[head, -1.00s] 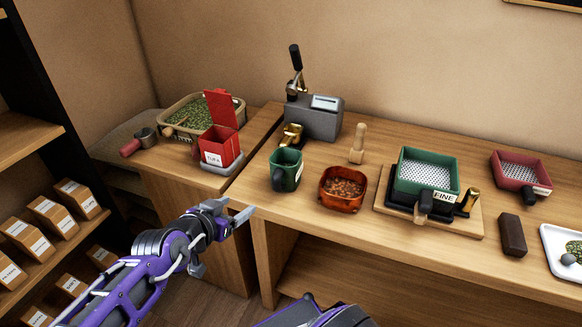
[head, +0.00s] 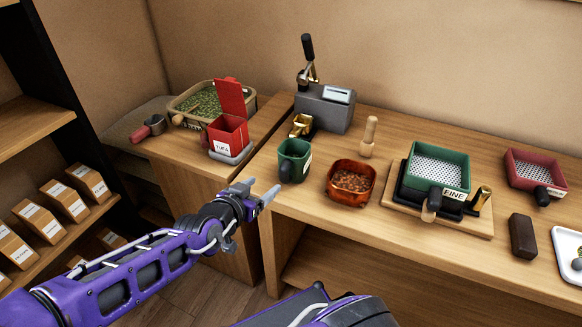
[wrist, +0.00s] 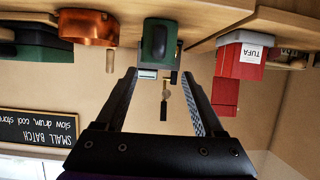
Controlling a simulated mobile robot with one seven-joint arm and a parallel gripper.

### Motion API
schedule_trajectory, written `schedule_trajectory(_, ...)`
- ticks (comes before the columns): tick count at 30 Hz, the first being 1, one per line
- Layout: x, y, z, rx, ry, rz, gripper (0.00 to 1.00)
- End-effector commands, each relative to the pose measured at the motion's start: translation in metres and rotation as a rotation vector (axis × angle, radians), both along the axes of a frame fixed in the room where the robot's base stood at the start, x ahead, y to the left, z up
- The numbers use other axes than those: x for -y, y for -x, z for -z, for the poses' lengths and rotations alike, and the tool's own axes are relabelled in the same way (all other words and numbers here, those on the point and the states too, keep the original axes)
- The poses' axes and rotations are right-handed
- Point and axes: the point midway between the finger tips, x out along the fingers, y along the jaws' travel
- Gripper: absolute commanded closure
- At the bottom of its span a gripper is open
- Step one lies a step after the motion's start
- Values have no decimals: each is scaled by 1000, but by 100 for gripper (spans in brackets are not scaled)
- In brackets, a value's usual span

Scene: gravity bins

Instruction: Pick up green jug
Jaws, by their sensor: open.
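The green jug (head: 294,160) stands upright on the wooden bench near its left end, with a dark handle facing me and a white label on its side. In the wrist view, the green jug (wrist: 160,40) appears upside down, beyond the fingers and between their lines. My gripper (head: 262,190) is open and empty, in front of the bench edge, below and to the left of the jug. In the wrist view both fingers of my gripper (wrist: 165,80) are spread apart, with nothing between them touching.
A copper-coloured square bowl (head: 350,183) of brown granules stands right of the jug. A red TUFA box (head: 228,135) stands to its left, across a gap between benches. Behind are a brass scoop (head: 301,125) and a grey press (head: 325,112). A green sieve (head: 437,168) stands farther right.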

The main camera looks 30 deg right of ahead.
Motion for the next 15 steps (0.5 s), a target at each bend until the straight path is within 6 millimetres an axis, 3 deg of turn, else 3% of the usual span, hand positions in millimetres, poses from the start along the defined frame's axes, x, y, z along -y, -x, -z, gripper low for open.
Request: schedule_trajectory(15,39,-32,20,4,-6,0,30)
